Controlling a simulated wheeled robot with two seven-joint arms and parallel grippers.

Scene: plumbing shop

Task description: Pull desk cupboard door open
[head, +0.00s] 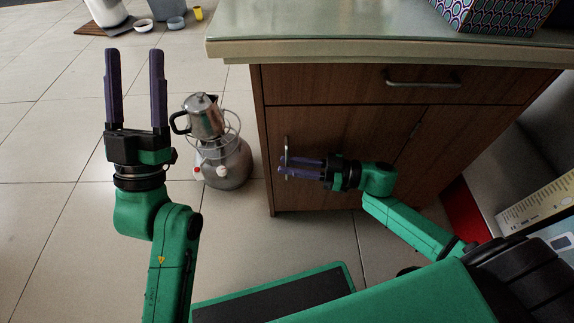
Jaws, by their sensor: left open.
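The desk cupboard (310,85) is brown wood with a pale top. Its left door (335,125) lies below the drawer front and looks flush with the front. A vertical metal handle (286,146) sits near that door's left edge. My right gripper (283,166) reaches in from the right, with its purple fingertips at the lower part of the handle. I cannot tell whether the fingers are closed on it or only beside it. My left gripper (135,88) is open and empty, pointing away over the floor left of the desk.
A metal coffee pot (205,117) sits on a small round gas cylinder stove (225,164) on the floor, left of the cupboard and between my grippers. A drawer handle (423,84) is above the doors. A patterned box (490,14) stands on the desktop. Tiled floor is clear at far left.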

